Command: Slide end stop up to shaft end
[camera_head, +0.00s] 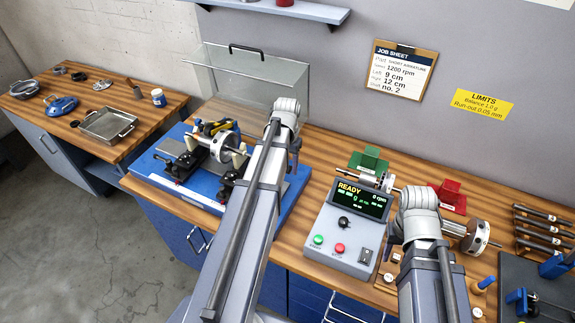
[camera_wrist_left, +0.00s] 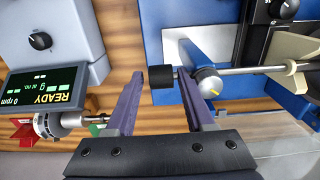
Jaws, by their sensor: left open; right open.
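The balancing machine has a blue bed (camera_head: 184,190) and carries a rotor (camera_head: 223,148) on its supports. In the left wrist view, the metal shaft (camera_wrist_left: 256,70) runs leftward to a rounded silver piece (camera_wrist_left: 207,83) with a yellow mark. A short black cylinder (camera_wrist_left: 162,77), perhaps the end stop's pad, lies in line with it. My left gripper (camera_wrist_left: 160,75) is open, its fingertips on either side of the black cylinder; contact cannot be told. The left arm hides this area in the head view. My right gripper (camera_head: 393,243) is mostly hidden by its arm.
The control box (camera_head: 346,230) reads READY. Its display (camera_wrist_left: 42,87) also shows in the left wrist view. A clear cover (camera_head: 255,75) stands behind the machine. Another rotor (camera_head: 477,236) lies right of my right arm, near a rack of dark tools (camera_head: 540,228).

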